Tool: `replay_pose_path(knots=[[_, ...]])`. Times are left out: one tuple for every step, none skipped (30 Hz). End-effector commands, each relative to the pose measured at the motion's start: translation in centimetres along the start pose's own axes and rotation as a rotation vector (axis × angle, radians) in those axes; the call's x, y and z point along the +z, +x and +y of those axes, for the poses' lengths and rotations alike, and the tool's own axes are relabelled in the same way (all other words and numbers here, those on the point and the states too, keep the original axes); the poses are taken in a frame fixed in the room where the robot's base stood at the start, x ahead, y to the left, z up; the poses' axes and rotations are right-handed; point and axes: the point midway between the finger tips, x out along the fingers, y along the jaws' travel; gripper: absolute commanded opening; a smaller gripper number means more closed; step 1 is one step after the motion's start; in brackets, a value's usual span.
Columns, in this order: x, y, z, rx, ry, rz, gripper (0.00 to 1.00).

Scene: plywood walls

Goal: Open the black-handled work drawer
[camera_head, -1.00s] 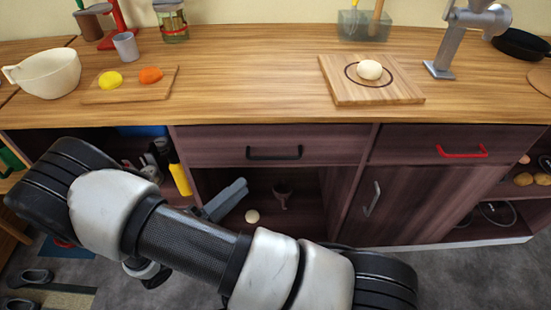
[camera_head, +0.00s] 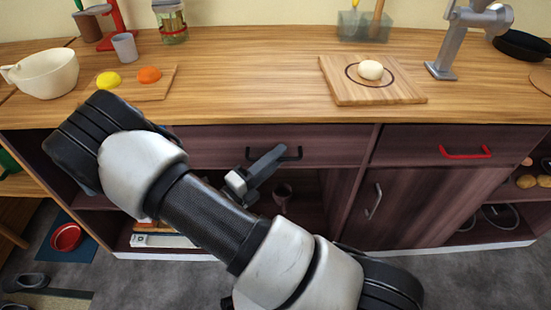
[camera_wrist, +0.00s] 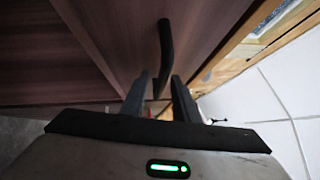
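The work drawer (camera_head: 215,148) is a dark wood front under the counter, shut flush with the cabinet. Its black bar handle (camera_head: 298,153) is partly covered by my gripper (camera_head: 278,156) in the head view. In the wrist view, the black handle (camera_wrist: 166,42) stands out from the drawer front (camera_wrist: 115,30). My gripper (camera_wrist: 163,88) is open there, with one finger on each side of the handle's near end. I cannot tell whether either finger touches it.
A red-handled drawer (camera_head: 420,145) and a cabinet door with a grey handle (camera_head: 374,202) are to the right. The wooden counter (camera_head: 250,85) above holds a round-marked board (camera_head: 350,92) with a pale ball. Open shelves lie below the drawer.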

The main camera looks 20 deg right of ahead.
Motion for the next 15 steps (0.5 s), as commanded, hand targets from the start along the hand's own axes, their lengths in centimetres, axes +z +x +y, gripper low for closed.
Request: replay_pose_path(knots=[[0.0,-0.01,-0.01,0.0,0.0,0.0,0.28],[0.0,-0.01,-0.01,0.0,0.0,0.0,0.28],[0.0,-0.02,0.0,0.0,0.0,0.0,0.24],[0.0,-0.02,0.0,0.0,0.0,0.0,0.19],[0.01,-0.03,0.0,0.0,0.0,0.0,0.14],[0.01,-0.03,0.0,0.0,0.0,0.0,0.08],[0.01,-0.03,0.0,0.0,0.0,0.0,0.02],[0.01,-0.04,0.0,0.0,0.0,0.0,0.0],[0.01,-0.04,0.0,0.0,0.0,0.0,0.0],[0.01,-0.04,0.0,0.0,0.0,0.0,0.0],[0.01,-0.04,0.0,0.0,0.0,0.0,0.0],[0.01,-0.04,0.0,0.0,0.0,0.0,0.0],[0.01,-0.05,0.0,0.0,0.0,0.0,0.0],[0.01,-0.05,0.0,0.0,0.0,0.0,0.0],[-0.01,-0.08,-0.01,0.0,0.0,0.0,0.0]])
